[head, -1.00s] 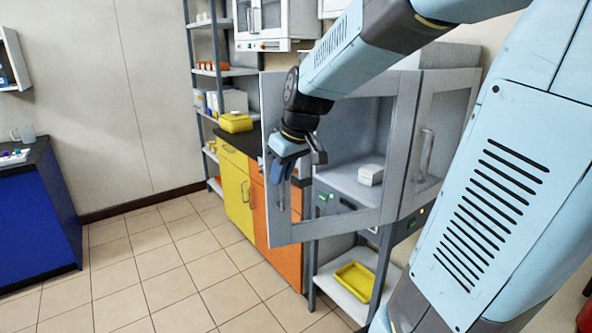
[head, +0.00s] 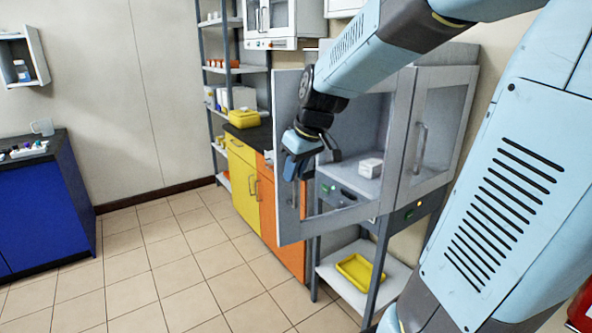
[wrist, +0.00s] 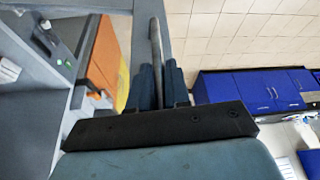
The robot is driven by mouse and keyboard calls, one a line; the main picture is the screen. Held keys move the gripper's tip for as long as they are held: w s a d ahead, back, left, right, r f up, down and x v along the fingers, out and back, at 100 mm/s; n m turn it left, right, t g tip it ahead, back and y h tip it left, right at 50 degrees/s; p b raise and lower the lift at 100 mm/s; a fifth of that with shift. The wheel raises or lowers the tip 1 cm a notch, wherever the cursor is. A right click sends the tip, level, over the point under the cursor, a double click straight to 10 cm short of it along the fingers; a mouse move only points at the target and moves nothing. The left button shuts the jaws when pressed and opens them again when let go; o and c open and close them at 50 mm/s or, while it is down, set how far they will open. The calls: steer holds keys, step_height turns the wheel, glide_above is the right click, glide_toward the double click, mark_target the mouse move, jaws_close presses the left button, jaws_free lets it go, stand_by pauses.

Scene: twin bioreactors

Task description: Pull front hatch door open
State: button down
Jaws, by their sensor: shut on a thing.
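The front hatch door (head: 290,110) is a grey framed panel on the left of a grey cabinet. It stands swung out from the cabinet, which shows its inside and a white box (head: 370,168) on the cabinet floor. My gripper (head: 296,176) is at the door's handle, partly hidden by my wrist in the head view. In the wrist view my dark fingers (wrist: 160,88) are shut on the handle (wrist: 156,50), a grey bar between them. The right door (head: 437,135) of the cabinet is closed.
Yellow and orange drawer units (head: 244,188) stand behind the door. A yellow tray (head: 358,271) lies on the shelf below the cabinet. A blue counter (head: 45,210) is at the left. The tiled floor (head: 170,265) between is clear.

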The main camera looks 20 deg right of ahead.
steer(key=c, duration=1.4)
jaws_free()
steer(key=shift+c, duration=0.2)
steer(key=v, duration=1.3)
steer(key=shift+r, duration=0.35)
steer(key=shift+s, duration=0.25)
steer(key=s+a+f+m+h, duration=0.1)
steer(key=s+f+m, duration=0.1)
steer(key=s+f, duration=0.2)
steer(key=s+a+f+m+t, duration=0.1)
steer(key=s+f+m, duration=0.1)
steer(key=s+f, duration=0.3)
steer(key=s, duration=0.2)
steer(key=shift+s+a+m+h, duration=0.3)
steer(key=shift+s+a+h, duration=0.1)
